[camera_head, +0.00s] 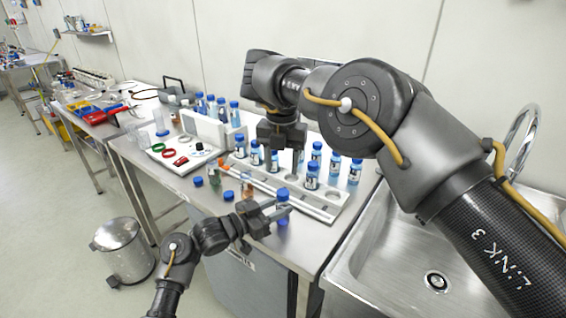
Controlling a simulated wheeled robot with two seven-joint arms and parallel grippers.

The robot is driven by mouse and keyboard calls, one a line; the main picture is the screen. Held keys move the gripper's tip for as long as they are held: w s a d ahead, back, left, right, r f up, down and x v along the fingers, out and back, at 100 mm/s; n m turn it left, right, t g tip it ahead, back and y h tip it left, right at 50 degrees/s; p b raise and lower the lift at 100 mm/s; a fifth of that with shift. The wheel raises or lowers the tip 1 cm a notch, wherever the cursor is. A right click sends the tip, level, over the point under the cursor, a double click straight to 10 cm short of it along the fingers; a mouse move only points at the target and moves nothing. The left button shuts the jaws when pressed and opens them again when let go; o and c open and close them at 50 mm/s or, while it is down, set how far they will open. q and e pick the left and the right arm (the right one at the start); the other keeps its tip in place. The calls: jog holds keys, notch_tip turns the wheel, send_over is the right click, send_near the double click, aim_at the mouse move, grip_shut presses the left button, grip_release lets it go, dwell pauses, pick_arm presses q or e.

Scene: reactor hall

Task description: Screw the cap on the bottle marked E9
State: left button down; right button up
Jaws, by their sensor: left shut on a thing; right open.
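My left gripper (280,212) is shut on a bottle with a blue top (282,194) near the front edge of the steel table; its fingers hide much of the bottle. Its marking cannot be read, and I cannot tell whether the blue cap is screwed down. My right gripper (282,164) is open, pointing down above the long metal rack (316,204), behind the held bottle. Loose blue caps (198,181) and (228,195) lie on the table at the left. I cannot read E9 on any bottle.
Several blue-capped bottles (312,176) stand in the rack, close around my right gripper. A small green bottle (214,177) stands left of it. A white tray (183,160) with coloured rings is further left. A sink (400,262) with a tap lies at the right.

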aim_at(283, 192)
jog(key=shift+d, duration=0.15)
jog(key=shift+f, duration=0.35)
notch_tip(283, 192, down, 7)
jog(key=shift+f, duration=0.15)
dwell(0.4)
jog(key=c, duration=1)
jog(key=o, duration=1.2)
jog(key=shift+c, duration=0.2)
